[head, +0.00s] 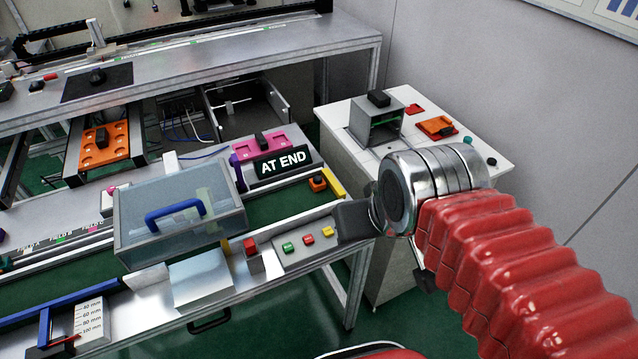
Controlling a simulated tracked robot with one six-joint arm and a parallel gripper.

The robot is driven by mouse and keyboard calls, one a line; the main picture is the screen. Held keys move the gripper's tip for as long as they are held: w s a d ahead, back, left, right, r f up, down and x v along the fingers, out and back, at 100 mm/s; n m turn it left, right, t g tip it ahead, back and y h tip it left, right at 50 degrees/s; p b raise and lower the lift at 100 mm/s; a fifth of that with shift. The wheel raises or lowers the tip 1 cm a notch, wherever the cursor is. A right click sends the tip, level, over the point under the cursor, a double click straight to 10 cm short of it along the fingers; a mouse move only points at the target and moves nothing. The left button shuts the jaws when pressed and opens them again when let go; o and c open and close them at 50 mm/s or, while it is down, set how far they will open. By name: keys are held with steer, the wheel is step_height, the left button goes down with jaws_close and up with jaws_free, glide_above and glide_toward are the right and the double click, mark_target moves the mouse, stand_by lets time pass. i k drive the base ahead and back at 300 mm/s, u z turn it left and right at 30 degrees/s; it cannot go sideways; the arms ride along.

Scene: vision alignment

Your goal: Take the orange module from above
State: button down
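A small orange module (318,184) with a dark top sits at the right end of the green conveyor belt (275,207), beside a yellow stop bar (333,182). A black sign reading "AT END" (283,162) stands just behind it. My gripper (352,221) shows as a dark block at the end of my red-sleeved arm, in front and to the right of the module and apart from it in the picture. Its fingers cannot be made out, so I cannot tell whether they are open or shut.
A clear-lidded box (180,215) with a blue handle covers the belt to the left. A button panel (305,245) runs along the front edge. A pink fixture (262,142) stands behind the sign. A white table (465,155) at right carries an orange plate (436,127).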

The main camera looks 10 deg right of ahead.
mark_target(317, 183)
steer(key=k, duration=0.65)
steer(key=u, duration=0.1)
steer(key=i, duration=0.6)
steer(key=u, duration=0.55)
steer(key=i, duration=0.65)
steer(key=u, duration=0.35)
